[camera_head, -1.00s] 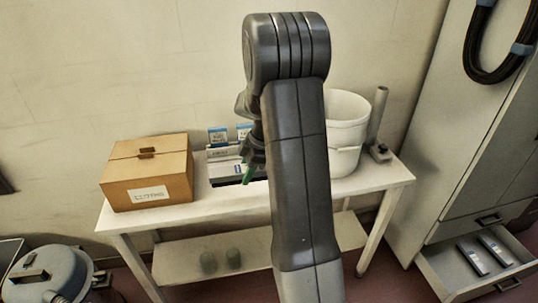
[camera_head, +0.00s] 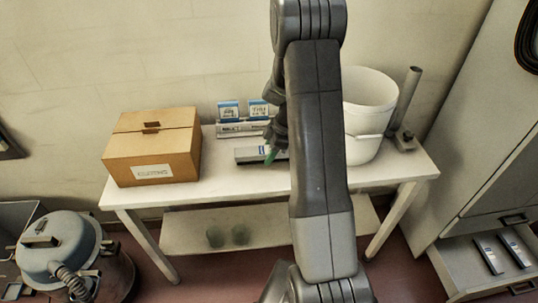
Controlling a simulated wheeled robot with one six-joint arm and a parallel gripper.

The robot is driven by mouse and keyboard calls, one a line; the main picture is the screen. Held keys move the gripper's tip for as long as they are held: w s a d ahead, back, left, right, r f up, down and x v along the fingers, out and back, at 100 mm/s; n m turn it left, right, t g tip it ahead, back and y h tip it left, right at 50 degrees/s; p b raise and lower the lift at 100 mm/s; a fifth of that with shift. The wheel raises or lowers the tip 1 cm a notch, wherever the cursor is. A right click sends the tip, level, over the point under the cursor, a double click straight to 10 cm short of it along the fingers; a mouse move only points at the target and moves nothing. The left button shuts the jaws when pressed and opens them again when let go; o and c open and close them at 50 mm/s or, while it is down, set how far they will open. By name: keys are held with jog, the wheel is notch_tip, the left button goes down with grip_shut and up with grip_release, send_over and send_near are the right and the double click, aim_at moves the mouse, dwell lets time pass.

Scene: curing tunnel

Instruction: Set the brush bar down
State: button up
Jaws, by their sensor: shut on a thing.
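The brush bar (camera_head: 248,156) is a short grey bar with a darker lower edge. It shows left of my arm, at the white table's top, in front of a label stand. My gripper (camera_head: 271,153), with a green part at its tip, is shut on the bar near its right part. My arm hides the bar's right end and much of the gripper. I cannot tell whether the bar touches the table top or hangs just above it.
A cardboard box (camera_head: 152,150) stands left on the white table (camera_head: 218,190). The label stand (camera_head: 240,129) is behind the bar. A white bucket (camera_head: 368,105) and an upright grey tube (camera_head: 405,100) stand right. An open drawer (camera_head: 472,270) holds two bars. A vacuum-like drum (camera_head: 62,255) is at left.

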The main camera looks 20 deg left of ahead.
jog(key=shift+f, duration=0.95)
jog(key=shift+f, duration=0.2)
jog(key=o, duration=1.2)
jog(key=shift+r, duration=0.1)
jog(key=shift+c, duration=0.2)
jog(key=shift+r, duration=0.1)
jog(key=b+v, duration=0.1)
jog(key=v, duration=1.1)
jog(key=shift+w, duration=0.1)
